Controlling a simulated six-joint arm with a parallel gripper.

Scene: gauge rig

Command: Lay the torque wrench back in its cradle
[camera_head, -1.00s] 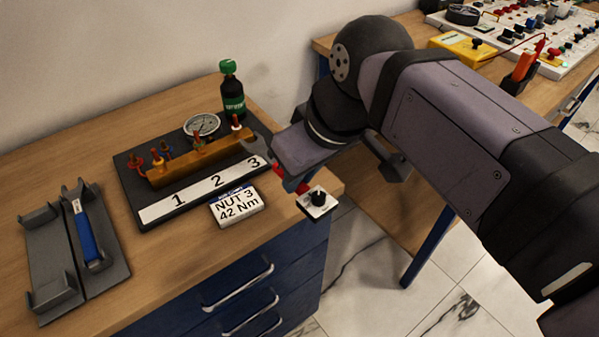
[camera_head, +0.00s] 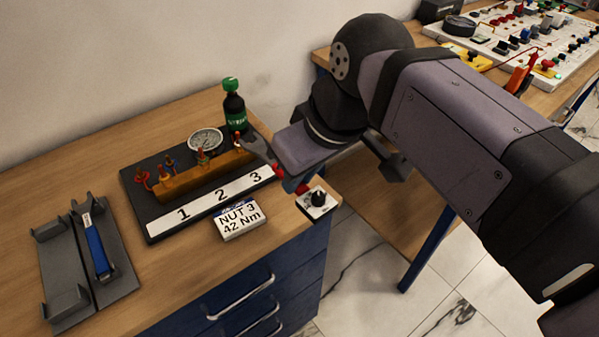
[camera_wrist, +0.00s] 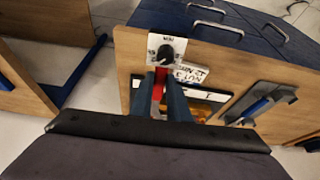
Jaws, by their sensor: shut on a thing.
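My gripper (camera_wrist: 163,98) is shut on the red handle of the torque wrench (camera_wrist: 158,86). In the head view the red part of the wrench (camera_head: 279,172) shows below my wrist. Its grey head (camera_head: 259,148) reaches up-left to the third nut's end of the brass manifold; I cannot tell whether it touches the nut. The grey cradle (camera_head: 61,262) lies at the left of the bench. Its left bay, with end brackets, is empty; a blue-handled tool (camera_head: 97,250) lies in its right bay. My wrist hides part of the wrench.
The brass manifold (camera_head: 195,180) stands on a dark board numbered 1 to 3. A gauge (camera_head: 205,139) and dark bottle (camera_head: 234,110) stand behind it. A "NUT 3 42 Nm" sign (camera_head: 238,221) and a black-knob box (camera_head: 318,200) are near the front edge. Bare bench separates board and cradle.

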